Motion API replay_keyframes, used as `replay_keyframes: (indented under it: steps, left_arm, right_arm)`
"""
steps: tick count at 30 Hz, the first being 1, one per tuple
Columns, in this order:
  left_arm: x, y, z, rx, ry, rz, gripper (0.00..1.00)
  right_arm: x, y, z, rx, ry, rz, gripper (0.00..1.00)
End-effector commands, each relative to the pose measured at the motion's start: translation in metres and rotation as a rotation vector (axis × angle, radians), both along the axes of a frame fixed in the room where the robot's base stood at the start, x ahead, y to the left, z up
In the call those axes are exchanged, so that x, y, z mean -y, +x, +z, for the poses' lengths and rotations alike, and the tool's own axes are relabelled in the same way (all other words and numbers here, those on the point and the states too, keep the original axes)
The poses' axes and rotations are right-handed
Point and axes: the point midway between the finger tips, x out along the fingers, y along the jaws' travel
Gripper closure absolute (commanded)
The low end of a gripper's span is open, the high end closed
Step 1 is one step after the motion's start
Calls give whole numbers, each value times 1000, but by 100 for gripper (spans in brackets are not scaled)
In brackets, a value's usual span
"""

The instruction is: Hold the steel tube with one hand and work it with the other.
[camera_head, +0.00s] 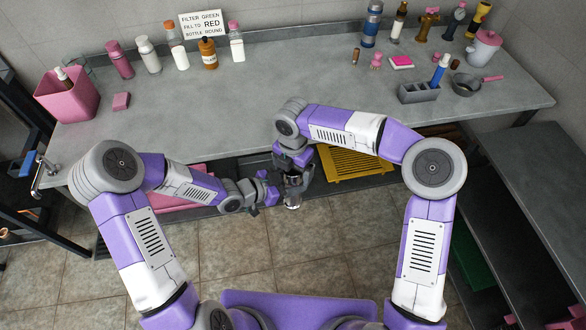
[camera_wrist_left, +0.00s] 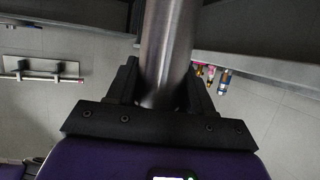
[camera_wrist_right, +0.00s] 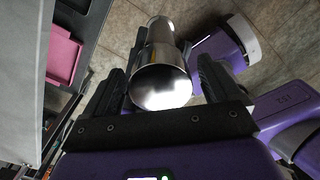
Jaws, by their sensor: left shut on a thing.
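The steel tube (camera_head: 292,204) is a shiny cylinder held upright in front of the bench, in the middle of the head view. My left gripper (camera_head: 273,190) is shut on it from the left; in the left wrist view the tube (camera_wrist_left: 166,50) stands between the two fingers. My right gripper (camera_head: 298,177) is at the tube from above. In the right wrist view the tube's round end (camera_wrist_right: 160,86) faces the camera between the fingers, which stand wide apart as open jaws. Whether they touch the tube's sides cannot be told. The arms hide much of the tube in the head view.
The grey bench (camera_head: 230,120) has bare room in its middle and front. Bottles, a sign (camera_head: 203,24) and a pink bin (camera_head: 67,95) stand at its back and left. A grey holder (camera_head: 418,93) and a pan (camera_head: 466,85) stand right. A yellow crate (camera_head: 350,162) lies below.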

Motion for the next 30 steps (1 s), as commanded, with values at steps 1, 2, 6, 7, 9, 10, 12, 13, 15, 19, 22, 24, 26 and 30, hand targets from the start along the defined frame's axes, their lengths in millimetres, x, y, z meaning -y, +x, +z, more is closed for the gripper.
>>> replay_keyframes:
  steps: [1,2,6,7,9,10,12,13,15,19,22,24,26,30]
  left_arm:
    - [0,0,1,2,-1,0,100]
    - [0,0,1,2,-1,0,100]
    - [0,0,1,2,-1,0,100]
    - [0,0,1,2,-1,0,100]
    - [0,0,1,2,-1,0,100]
    - [0,0,1,2,-1,0,100]
    - [0,0,1,2,-1,0,100]
    - [0,0,1,2,-1,0,100]
    - [0,0,1,2,-1,0,100]
    - [0,0,1,2,-1,0,100]
    - [0,0,1,2,-1,0,100]
    - [0,0,1,2,-1,0,100]
    - [0,0,1,2,-1,0,100]
    - [0,0,1,2,-1,0,100]
  right_arm:
    - [0,0,0,0,0,0,7]
    - [0,0,0,0,0,0,7]
    - [0,0,0,0,0,0,7]
    - [0,0,0,0,0,0,7]
    - [0,0,2,1,0,0,7]
    - [0,0,3,1,0,0,7]
    - [0,1,10,4,0,-1,7]
    - [0,1,14,4,1,-1,7]
    - [-1,1,26,5,1,-2,7]
    - [-1,1,55,6,1,-2,7]
    - [0,1,76,5,2,-2,7]
    - [-1,1,89,4,3,-1,7]
    - [-1,1,99,3,1,0,7]
    - [0,1,115,2,1,0,7]
